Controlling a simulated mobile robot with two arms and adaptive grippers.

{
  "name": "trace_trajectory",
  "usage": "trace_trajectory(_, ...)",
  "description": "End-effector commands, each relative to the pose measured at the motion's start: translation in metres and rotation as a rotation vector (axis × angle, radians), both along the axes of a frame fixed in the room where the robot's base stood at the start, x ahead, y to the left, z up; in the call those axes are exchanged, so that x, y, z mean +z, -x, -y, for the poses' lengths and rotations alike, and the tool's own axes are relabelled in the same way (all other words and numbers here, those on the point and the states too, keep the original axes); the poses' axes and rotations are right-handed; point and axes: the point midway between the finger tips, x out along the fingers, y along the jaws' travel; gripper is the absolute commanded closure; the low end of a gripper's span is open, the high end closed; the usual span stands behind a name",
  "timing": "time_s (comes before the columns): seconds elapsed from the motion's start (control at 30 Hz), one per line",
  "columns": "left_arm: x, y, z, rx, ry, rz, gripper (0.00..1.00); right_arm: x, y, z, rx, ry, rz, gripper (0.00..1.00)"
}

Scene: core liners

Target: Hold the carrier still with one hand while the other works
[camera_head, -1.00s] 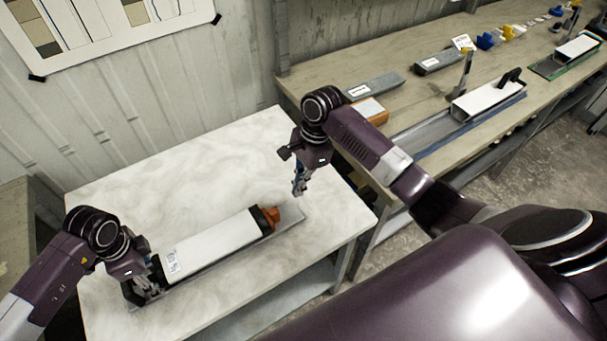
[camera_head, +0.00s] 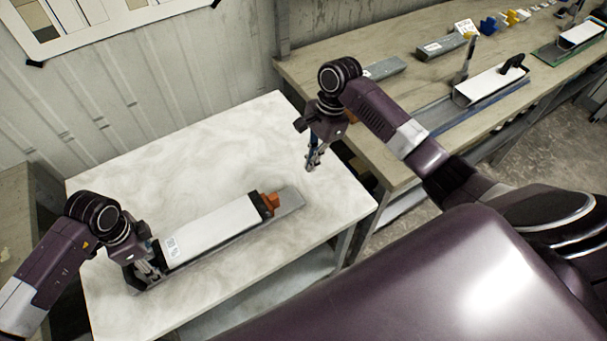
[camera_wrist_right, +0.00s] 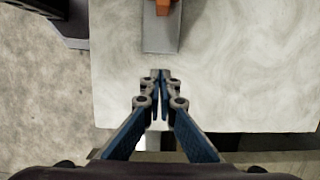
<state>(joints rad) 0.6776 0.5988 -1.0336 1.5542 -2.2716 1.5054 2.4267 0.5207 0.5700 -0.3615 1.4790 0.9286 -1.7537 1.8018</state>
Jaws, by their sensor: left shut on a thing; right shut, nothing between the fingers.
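The carrier is a long grey tray (camera_head: 291,202) lying on a white marbled table, with a long white-topped box (camera_head: 212,231) in it. The box has a black end and an orange piece (camera_head: 270,203) at its right end. In the right wrist view, the orange piece (camera_wrist_right: 162,7) and the bare tray end (camera_wrist_right: 160,38) show at the top. My left gripper (camera_head: 150,280) is shut on the left end of the carrier; its fingertips are partly hidden. My right gripper (camera_head: 312,167) is shut and empty, above the table beyond the tray's right end; its closed fingertips (camera_wrist_right: 161,75) show in the wrist view.
A wooden bench (camera_head: 300,72) stands behind and to the right, with grey bars (camera_head: 440,47), another white-topped box (camera_head: 490,84) on a long rail, and small blue and yellow parts (camera_head: 489,26). The white table (camera_head: 180,160) is clear behind the carrier. A corrugated wall rises behind.

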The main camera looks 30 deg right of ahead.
Motion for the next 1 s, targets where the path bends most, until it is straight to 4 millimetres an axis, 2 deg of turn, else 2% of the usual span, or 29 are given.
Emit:
trace_trajectory(0.1, 0.000, 0.000, 0.002, -0.001, 0.004, 0.001, 0.92, 0.020, -0.001, 0.005, 0.000, 0.001, 0.003, 1.00)
trace_trajectory(0.3, 0.000, 0.000, 0.002, -0.002, 0.006, 0.001, 0.92, 0.040, -0.001, 0.010, 0.000, 0.000, 0.001, 1.00)
trace_trajectory(0.67, 0.000, 0.000, 0.003, -0.003, 0.007, 0.002, 0.92, 0.045, -0.001, 0.011, 0.000, 0.001, 0.000, 1.00)
trace_trajectory(0.7, 0.000, 0.000, 0.003, -0.003, 0.007, 0.002, 0.46, 0.045, -0.001, 0.011, 0.000, 0.001, 0.000, 1.00)
trace_trajectory(0.87, 0.000, 0.000, 0.002, -0.003, 0.006, 0.001, 0.29, 0.045, -0.001, 0.011, 0.000, 0.001, 0.000, 1.00)
trace_trajectory(1.0, 0.000, 0.000, 0.002, -0.002, 0.005, 0.001, 0.28, 0.044, -0.001, 0.011, 0.000, 0.001, -0.001, 1.00)
